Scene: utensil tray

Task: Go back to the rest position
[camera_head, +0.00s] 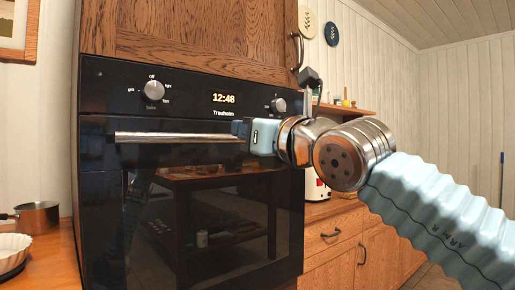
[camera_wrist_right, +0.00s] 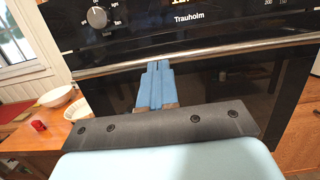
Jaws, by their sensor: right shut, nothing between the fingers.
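My right gripper (camera_head: 238,128) reaches in from the right and points left, in front of the oven's metal door handle (camera_head: 178,137), at its right end. In the right wrist view the blue fingers (camera_wrist_right: 158,72) are together with nothing between them, and their tips overlap the handle (camera_wrist_right: 200,58) in the picture. I cannot tell whether they touch it. The black oven door (camera_head: 205,220) is shut. My left gripper is not in view.
A wooden cabinet (camera_head: 190,28) is above the oven. On the left counter are a copper pot (camera_head: 37,216) and a white fluted dish (camera_head: 12,246). Wooden drawers (camera_head: 333,236) stand to the right, partly behind my arm. The right wrist view also shows a red object (camera_wrist_right: 38,126).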

